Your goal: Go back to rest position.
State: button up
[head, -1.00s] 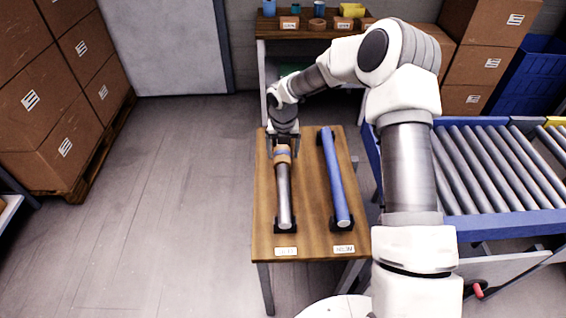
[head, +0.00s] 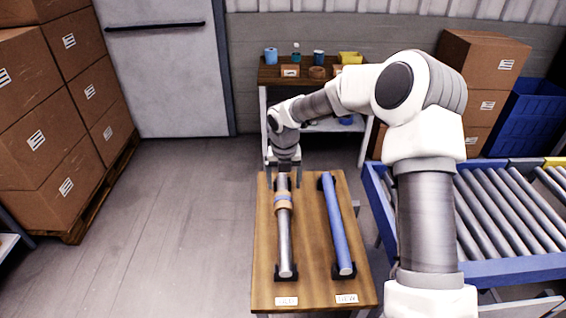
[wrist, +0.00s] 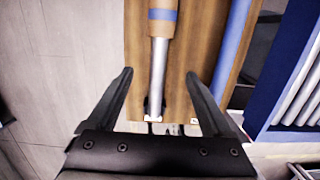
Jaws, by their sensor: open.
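A silver tube (head: 285,240) with a tan and blue band (head: 283,203) lies in black holders on the left of a small wooden table (head: 308,260). A blue tube (head: 338,225) lies parallel on the right. My gripper (head: 283,180) is open and empty over the far end of the silver tube. In the wrist view, the fingers of my gripper (wrist: 158,75) are spread wide either side of the silver tube (wrist: 158,75), which shows between them. The exact height of the gripper above it is hard to tell.
A roller conveyor (head: 510,205) stands to the right of the table. A shelf (head: 270,75) with small cups is behind. Stacked cartons (head: 65,120) stand at left, more cartons (head: 485,75) and a blue bin (head: 525,115) at back right. The floor left of the table is clear.

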jog(key=s+d+r+m+t+h, duration=0.1)
jog(key=s+d+r+m, duration=0.3)
jog(key=s+r+m, duration=0.5)
jog(key=s+d+r+m+t+h, duration=0.1)
jog(key=s+d+r+m, duration=0.45)
jog(key=r+m, duration=0.45)
jog(key=s+d+r+m+t+y, duration=0.1)
jog(key=s+r+m, duration=0.1)
jog(key=s+m, duration=0.6)
jog(key=s+d+r+m+t+y, duration=0.1)
jog(key=s+r+m, duration=0.1)
jog(key=s+m, duration=0.7)
jog(key=shift+s+d, duration=0.3)
jog(key=shift+s, duration=0.5)
